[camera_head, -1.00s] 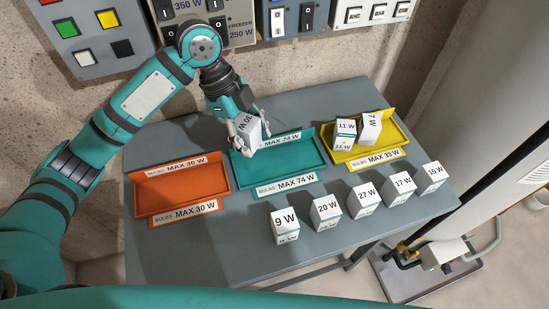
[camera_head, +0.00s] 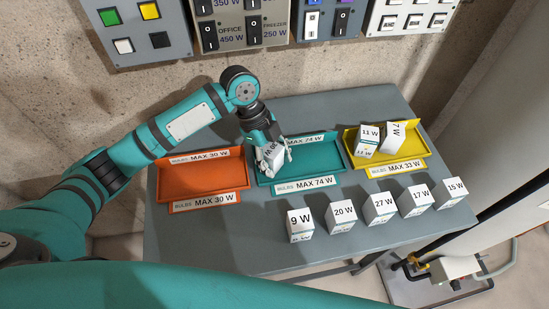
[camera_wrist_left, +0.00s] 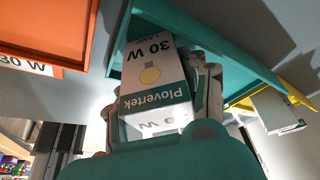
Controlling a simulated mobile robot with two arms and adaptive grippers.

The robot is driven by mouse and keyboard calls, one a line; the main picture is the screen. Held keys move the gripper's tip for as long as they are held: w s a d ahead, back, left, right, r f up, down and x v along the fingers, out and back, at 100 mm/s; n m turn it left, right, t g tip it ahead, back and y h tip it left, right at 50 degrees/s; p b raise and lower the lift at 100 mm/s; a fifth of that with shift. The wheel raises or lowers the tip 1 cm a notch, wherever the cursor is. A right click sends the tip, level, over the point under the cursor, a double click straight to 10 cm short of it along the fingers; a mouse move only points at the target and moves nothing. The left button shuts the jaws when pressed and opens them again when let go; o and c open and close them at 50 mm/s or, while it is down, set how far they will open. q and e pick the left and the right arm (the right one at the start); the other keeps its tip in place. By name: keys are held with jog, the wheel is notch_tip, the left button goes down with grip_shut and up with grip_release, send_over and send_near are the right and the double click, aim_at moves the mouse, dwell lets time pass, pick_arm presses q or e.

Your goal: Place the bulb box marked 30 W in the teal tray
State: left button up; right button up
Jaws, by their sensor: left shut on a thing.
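The white bulb box marked 30 W (camera_head: 270,157) is tilted in my left gripper (camera_head: 275,151), over the left part of the teal tray (camera_head: 318,160). In the left wrist view the box (camera_wrist_left: 155,75) shows "30 W", a bulb picture and a teal band reading "Plovertek". The gripper's fingers (camera_wrist_left: 162,95) stand on both sides of it and are shut on it. The teal tray is labelled MAX 74 W and its left rear part is hidden behind the gripper. I cannot tell whether the box touches the tray floor. My right gripper is not in view.
An orange tray (camera_head: 205,182) marked MAX 30 W stands left. A yellow tray (camera_head: 405,157) marked MAX 33 W holds boxes marked 11 W (camera_head: 370,133) and 7 W (camera_head: 394,136). Several bulb boxes, such as 9 W (camera_head: 300,220), stand in a row in front. Switch panels hang on the wall behind.

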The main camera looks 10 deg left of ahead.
pick_arm(q)
jog(key=o, duration=0.9)
jog(key=shift+f, duration=0.1)
jog(key=shift+c, duration=0.2)
jog(key=shift+r, duration=0.3)
jog(key=b+v, duration=0.1)
jog(key=v, duration=1)
jog(key=shift+a+r+b, duration=0.25)
jog(key=shift+r+b, duration=0.05)
jog(key=shift+w, duration=0.1)
